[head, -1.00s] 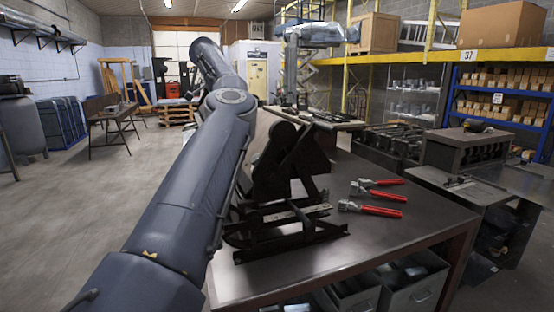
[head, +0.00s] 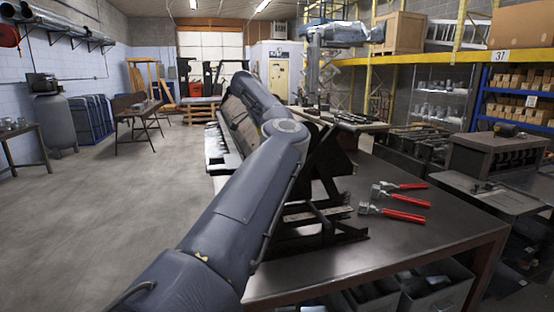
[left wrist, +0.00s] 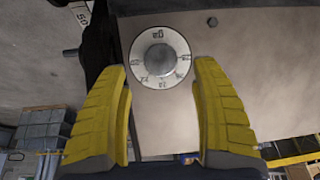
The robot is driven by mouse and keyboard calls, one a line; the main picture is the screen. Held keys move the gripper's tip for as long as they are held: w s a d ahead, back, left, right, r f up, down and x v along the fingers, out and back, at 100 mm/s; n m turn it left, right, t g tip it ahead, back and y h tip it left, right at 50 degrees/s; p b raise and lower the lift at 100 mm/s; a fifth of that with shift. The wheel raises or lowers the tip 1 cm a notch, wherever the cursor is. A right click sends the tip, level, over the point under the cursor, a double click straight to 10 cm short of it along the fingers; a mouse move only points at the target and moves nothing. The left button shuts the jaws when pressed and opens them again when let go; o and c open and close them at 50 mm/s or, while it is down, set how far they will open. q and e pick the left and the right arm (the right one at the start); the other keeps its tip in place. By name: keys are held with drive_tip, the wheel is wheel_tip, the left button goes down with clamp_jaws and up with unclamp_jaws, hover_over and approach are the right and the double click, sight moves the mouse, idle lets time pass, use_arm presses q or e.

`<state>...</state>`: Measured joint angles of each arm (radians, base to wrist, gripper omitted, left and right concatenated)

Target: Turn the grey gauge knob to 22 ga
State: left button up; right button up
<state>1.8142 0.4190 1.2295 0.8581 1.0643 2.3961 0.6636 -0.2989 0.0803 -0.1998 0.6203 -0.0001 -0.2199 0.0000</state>
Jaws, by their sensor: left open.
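The grey gauge knob (left wrist: 160,60) shows in the left wrist view, at the centre of a round white dial (left wrist: 178,42) on a flat beige panel (left wrist: 230,75). The dial carries dark markings, with "ga" at its top; the other figures are too small to read surely. My left gripper (left wrist: 163,85) has yellow fingers spread wide, one to each side below the dial. Nothing is between the fingers, and they look apart from the knob. In the head view my left arm hides much of the machine, and neither gripper nor knob can be seen there.
A dark workbench (head: 400,240) holds a black metal frame (head: 325,215) and red-handled pliers (head: 395,213). A long bending machine (head: 222,150) stands behind my left arm. A dark bracket (left wrist: 98,45) stands left of the dial.

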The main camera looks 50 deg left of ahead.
use_arm(q)
drive_tip(key=shift+x, duration=2.7)
drive_tip(key=c, duration=1.3)
